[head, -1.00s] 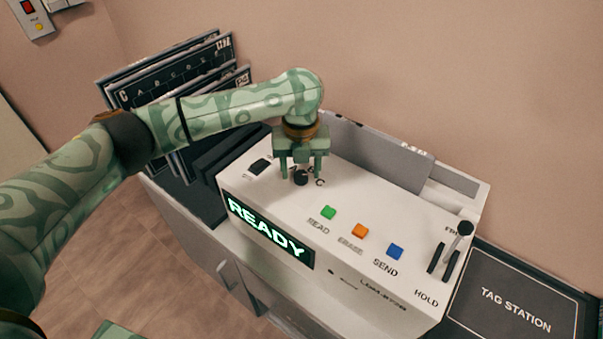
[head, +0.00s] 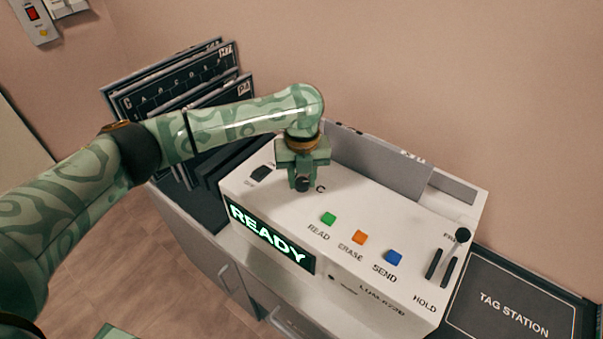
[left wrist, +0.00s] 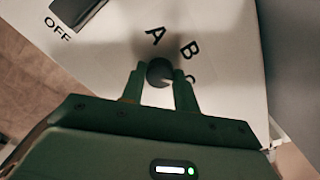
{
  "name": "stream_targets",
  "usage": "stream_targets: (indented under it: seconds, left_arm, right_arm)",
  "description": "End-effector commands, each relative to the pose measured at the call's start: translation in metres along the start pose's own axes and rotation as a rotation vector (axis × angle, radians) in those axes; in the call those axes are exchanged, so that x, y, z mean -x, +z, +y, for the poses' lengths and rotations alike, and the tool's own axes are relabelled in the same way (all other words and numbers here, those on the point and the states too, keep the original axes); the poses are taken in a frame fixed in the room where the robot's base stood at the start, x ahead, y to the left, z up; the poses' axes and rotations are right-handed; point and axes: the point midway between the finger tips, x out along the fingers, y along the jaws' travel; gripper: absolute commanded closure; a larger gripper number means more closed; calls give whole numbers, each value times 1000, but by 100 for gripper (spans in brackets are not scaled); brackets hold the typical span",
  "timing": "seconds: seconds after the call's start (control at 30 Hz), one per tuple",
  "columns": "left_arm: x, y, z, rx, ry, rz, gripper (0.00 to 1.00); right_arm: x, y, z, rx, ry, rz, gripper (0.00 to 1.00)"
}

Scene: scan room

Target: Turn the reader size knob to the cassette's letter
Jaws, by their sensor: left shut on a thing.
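The reader (head: 290,200) is a white box with a lit READY display (head: 268,240) on its front. My left gripper (head: 302,184) points down over its top and is shut on the dark round size knob (head: 302,185). In the left wrist view the knob (left wrist: 159,72) sits between the two fingers, with letters A (left wrist: 154,36) and B (left wrist: 189,50) beyond it and a third letter partly hidden by a finger. In the head view a C (head: 320,189) shows right of the gripper. The knob's pointer direction cannot be told.
Green, orange and blue buttons (head: 394,258) and a lever with a dark ball (head: 462,235) are on the reader's top. A dark power switch (head: 261,174) is left of the knob. Cassettes (head: 180,85) stand in a rack behind left. A TAG STATION mat (head: 515,305) lies right.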

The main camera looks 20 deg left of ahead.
Motion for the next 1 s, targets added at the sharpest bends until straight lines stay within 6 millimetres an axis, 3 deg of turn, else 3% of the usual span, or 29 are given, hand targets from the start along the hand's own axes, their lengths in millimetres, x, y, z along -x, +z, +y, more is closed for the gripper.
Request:
stream_targets:
  seconds: [0.03, 0.5, 1.0]
  left_arm:
    - [6, -1, 0, 26, 1, 1, 92]
    - [8, -1, 1, 435, 2, 2, 92]
    - [4, -1, 0, 910, 3, 2, 92]
  right_arm:
    - [12, -3, 2, 0, 3, 6, 61]
    - [92, -21, 8, 0, 13, 37, 61]
    - [144, -29, 10, 0, 17, 49, 61]
